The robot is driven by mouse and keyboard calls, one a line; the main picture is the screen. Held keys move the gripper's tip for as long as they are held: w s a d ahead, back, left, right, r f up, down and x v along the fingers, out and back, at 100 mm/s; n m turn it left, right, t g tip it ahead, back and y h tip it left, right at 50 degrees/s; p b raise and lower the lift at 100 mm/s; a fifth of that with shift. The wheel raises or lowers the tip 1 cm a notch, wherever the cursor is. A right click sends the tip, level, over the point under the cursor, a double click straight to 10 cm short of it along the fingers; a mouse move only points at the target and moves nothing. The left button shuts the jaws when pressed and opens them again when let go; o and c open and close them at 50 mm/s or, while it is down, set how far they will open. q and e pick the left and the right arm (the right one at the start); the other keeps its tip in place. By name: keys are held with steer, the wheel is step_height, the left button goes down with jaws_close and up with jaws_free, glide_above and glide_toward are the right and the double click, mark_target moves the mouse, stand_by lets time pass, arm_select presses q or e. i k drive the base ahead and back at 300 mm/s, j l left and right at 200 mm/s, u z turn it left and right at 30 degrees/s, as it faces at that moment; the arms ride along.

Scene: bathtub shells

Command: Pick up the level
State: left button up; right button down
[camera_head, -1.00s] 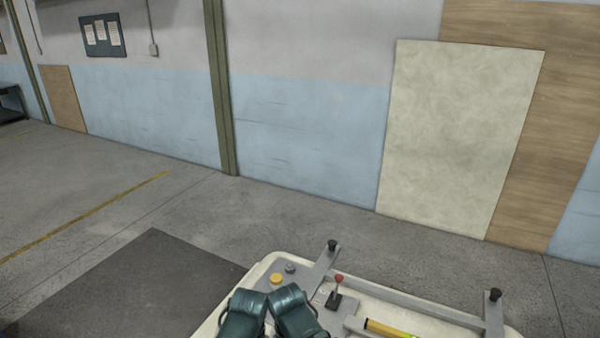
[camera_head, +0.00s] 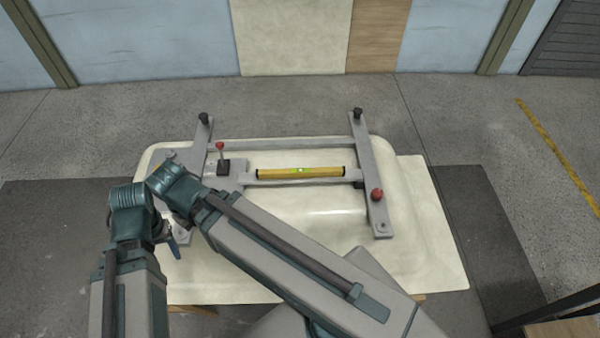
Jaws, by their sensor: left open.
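The level (camera_head: 300,172) is a yellow bar with a green vial near its middle. It lies lengthwise along a grey crossbar of the fixture (camera_head: 369,160) on the upturned cream tub shell (camera_head: 425,215). My left arm's teal joints (camera_head: 150,197) and long grey links cover the tub's left and lower middle. A small dark teal part (camera_head: 174,248), apparently my left gripper, shows just below these joints, left of and nearer than the level. Its fingers are mostly hidden, and nothing is seen held there. The level is clear of the arm. My right gripper is out of view.
A red-topped lever (camera_head: 220,158) stands left of the level, and a red knob (camera_head: 377,194) sits to its right. Black-capped posts (camera_head: 357,114) rise at the fixture's far corners. Dark mats (camera_head: 520,230) flank the tub. Floor behind is clear.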

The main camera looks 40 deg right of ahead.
mark_target(324, 171)
steer(key=z, duration=0.4)
steer(key=l+z, duration=0.1)
steer(key=z, duration=0.35)
steer(key=i+z, duration=0.1)
steer(key=z, duration=0.75)
steer(key=i, duration=0.05)
